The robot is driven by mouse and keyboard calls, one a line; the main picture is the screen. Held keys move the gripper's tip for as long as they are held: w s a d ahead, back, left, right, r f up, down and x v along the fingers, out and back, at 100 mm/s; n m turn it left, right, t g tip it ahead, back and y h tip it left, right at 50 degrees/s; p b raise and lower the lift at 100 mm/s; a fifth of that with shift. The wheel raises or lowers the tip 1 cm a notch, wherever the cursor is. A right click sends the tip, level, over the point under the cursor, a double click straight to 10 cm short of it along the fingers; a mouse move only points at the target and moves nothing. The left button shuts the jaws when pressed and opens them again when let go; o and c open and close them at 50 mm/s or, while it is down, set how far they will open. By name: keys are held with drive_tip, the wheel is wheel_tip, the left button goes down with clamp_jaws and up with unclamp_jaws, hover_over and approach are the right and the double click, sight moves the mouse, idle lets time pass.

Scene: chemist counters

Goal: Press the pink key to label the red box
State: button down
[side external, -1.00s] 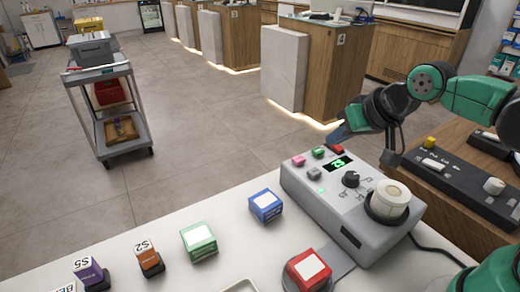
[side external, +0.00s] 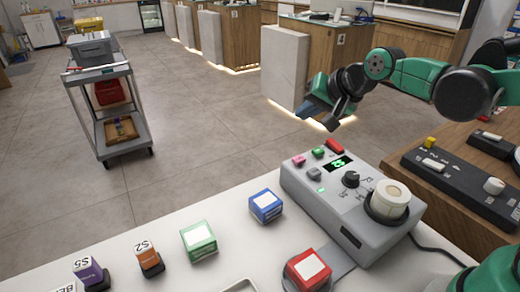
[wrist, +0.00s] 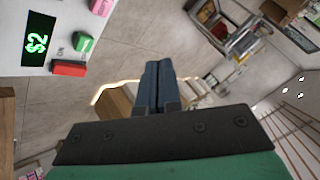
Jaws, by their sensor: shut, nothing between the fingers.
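The pink key (side external: 298,160) is at the far left corner of the grey label machine (side external: 345,215); it also shows at the top edge of the wrist view (wrist: 102,6). The red box (side external: 308,270), with a blank white top, sits on the plate at the machine's front. My gripper (side external: 318,114) is shut and empty, in the air above and beyond the machine's back edge, apart from the keys. Its dark blue fingers are together in the wrist view (wrist: 158,85).
Beside the pink key are a green key (side external: 318,153), a red key (side external: 335,146) and a grey key (side external: 314,173). A dial (side external: 351,179) and label roll (side external: 390,200) stand nearer. Blue (side external: 265,205), green (side external: 198,240) and orange (side external: 148,259) boxes stand on the white counter.

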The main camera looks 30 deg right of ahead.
sight(301, 161)
drive_tip(key=shift+f, duration=3.8)
drive_tip(key=shift+f, duration=0.2)
drive_tip(key=shift+f, duration=0.2)
